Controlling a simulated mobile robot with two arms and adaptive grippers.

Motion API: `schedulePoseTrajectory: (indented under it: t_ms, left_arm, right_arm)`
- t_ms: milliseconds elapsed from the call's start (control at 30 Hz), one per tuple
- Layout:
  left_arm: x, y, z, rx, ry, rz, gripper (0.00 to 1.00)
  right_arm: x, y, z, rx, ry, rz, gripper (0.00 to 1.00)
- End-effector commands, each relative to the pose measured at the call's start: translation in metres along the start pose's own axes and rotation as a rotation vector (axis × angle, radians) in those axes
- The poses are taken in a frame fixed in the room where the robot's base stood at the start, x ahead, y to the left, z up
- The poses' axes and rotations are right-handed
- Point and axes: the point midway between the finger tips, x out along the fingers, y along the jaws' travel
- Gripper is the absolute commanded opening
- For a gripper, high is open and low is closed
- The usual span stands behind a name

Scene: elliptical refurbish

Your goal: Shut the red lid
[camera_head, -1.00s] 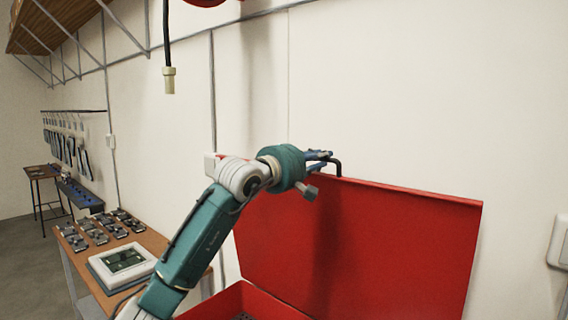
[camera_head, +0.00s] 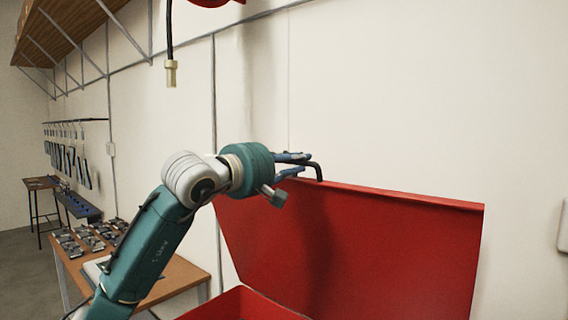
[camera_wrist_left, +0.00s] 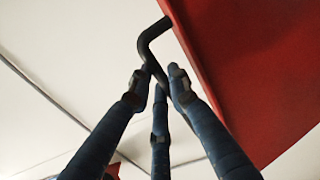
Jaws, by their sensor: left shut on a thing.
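The red lid (camera_head: 400,245) stands raised, close to upright, above the red box (camera_head: 240,303) at the bottom of the head view. A bent black handle (camera_head: 318,170) sits at the lid's top edge. My left gripper (camera_head: 302,163) is shut on this handle, with its blue fingers reaching it from the left. In the left wrist view, the fingers of my left gripper (camera_wrist_left: 157,82) close around the black handle (camera_wrist_left: 148,45), beside the red lid (camera_wrist_left: 255,70). Most of the box lies below the picture. My right gripper is not in view.
A wooden table (camera_head: 180,283) with several small dark parts (camera_head: 85,238) stands to the left, partly behind my arm. A cable with a pale connector (camera_head: 171,73) hangs at the upper left. The white wall (camera_head: 420,90) is behind the lid.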

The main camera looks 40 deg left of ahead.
Motion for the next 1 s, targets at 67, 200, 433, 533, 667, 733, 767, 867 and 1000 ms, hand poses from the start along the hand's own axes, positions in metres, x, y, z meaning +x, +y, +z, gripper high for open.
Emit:
schedulePoseTrajectory:
  t_ms: [67, 200, 433, 533, 667, 733, 767, 867, 1000]
  left_arm:
    - [-0.007, -0.008, 0.0, 0.001, 0.001, -0.006, 0.0]
    - [-0.015, -0.008, 0.001, 0.0, -0.001, -0.005, 0.0]
    - [-0.016, -0.006, 0.001, -0.001, -0.001, -0.005, 0.0]
    - [-0.016, -0.007, 0.001, -0.001, -0.001, -0.004, 0.0]
    - [-0.024, -0.013, 0.0, 0.0, 0.001, -0.003, 0.0]
    - [-0.03, -0.017, 0.0, 0.001, 0.001, -0.003, 0.0]
    - [-0.033, -0.019, 0.0, 0.001, 0.0, -0.003, 0.0]
    - [-0.042, -0.023, 0.0, 0.001, 0.001, -0.003, 0.0]
    - [-0.054, -0.03, 0.0, 0.0, 0.001, -0.004, 0.0]
  right_arm:
    - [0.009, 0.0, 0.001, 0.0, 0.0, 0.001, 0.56]
    - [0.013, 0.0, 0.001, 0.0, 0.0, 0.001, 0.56]
    - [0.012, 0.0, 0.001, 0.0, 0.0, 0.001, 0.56]
    - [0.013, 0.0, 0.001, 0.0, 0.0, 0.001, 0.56]
    - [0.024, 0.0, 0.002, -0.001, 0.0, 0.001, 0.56]
    - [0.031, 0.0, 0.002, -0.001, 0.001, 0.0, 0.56]
    - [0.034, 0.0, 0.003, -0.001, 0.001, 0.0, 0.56]
    - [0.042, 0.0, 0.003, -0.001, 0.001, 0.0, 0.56]
    - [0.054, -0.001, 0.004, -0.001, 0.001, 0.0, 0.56]
